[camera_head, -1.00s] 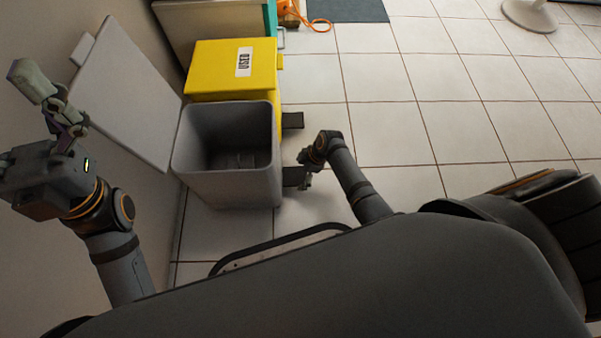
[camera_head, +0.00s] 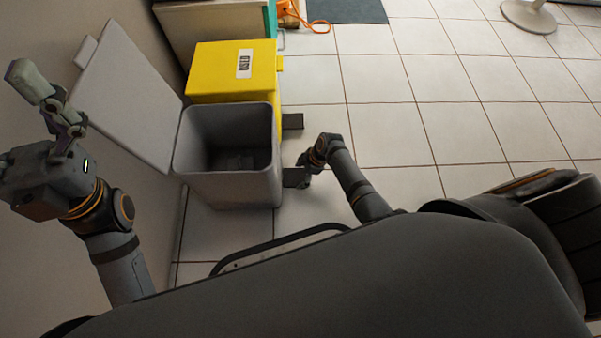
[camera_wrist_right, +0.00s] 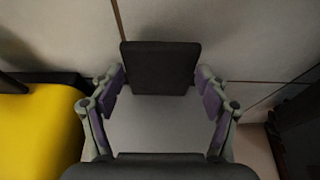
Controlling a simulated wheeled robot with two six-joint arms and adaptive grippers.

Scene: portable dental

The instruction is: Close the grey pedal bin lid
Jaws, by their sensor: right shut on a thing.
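The grey pedal bin (camera_head: 228,190) stands open on the floor, its inside visible and dark. Its lid (camera_head: 122,100) is raised and leans back towards the wall at left. The bin's black pedal (camera_head: 290,178) sticks out low on its right side. My right gripper (camera_head: 304,176) is at that pedal; the right wrist view shows the pedal (camera_wrist_right: 160,68) between its fingers, and it is shut on it. My left gripper (camera_head: 45,100) is beside the lid's left edge in the picture. Its fingers overlap, so its opening and any contact with the lid are unclear.
A yellow bin (camera_head: 232,68) labelled "USED", lid down, stands right behind the grey one, with its own black pedal (camera_head: 292,121). A cabinet (camera_head: 215,25) is beyond it. A wall (camera_head: 40,250) runs along the left.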

